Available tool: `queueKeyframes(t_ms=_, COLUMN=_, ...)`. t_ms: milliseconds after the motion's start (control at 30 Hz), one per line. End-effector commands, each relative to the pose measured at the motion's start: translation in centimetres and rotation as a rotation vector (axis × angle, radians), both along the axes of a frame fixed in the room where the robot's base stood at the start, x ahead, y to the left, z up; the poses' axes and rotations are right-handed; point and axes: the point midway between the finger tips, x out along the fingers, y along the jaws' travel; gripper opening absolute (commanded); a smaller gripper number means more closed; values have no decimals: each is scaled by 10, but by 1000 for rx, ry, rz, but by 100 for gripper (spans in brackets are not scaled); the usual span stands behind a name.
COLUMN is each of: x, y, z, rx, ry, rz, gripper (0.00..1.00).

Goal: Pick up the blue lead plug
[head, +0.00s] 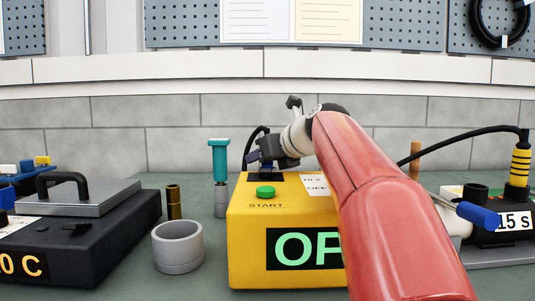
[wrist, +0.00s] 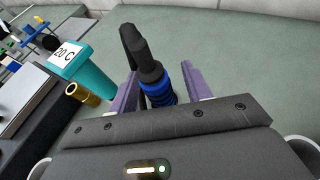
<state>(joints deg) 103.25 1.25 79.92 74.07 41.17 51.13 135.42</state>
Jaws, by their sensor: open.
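The blue lead plug (wrist: 160,95), a ribbed blue body with a black boot (wrist: 140,52) on top, stands between the two purple fingers of my gripper (wrist: 160,74) in the wrist view. The fingers are apart, with a visible gap on the plug's right side; on its left the gap is narrower. The plug's lower end is hidden behind the gripper body. A black cable (head: 252,135) arches there; the plug's blue body is not clearly seen.
The yellow box (head: 245,215) with a green START button (head: 265,192) stands before my arm. A teal-topped tool (head: 219,160), a brass cylinder (head: 174,202) and a grey cup (head: 178,247) stand left. A yellow-and-black striped plug (head: 520,162) stands far right.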

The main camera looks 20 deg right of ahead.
Motion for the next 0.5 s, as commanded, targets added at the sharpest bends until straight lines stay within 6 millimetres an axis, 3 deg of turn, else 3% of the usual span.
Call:
queueKeyframes(t_ms=367, x=7, y=3, z=-3, rx=-3, ry=-2, rz=1, gripper=49)
queueKeyframes(t_ms=500, x=7, y=3, z=-3, rx=-3, ry=-2, rz=1, gripper=30)
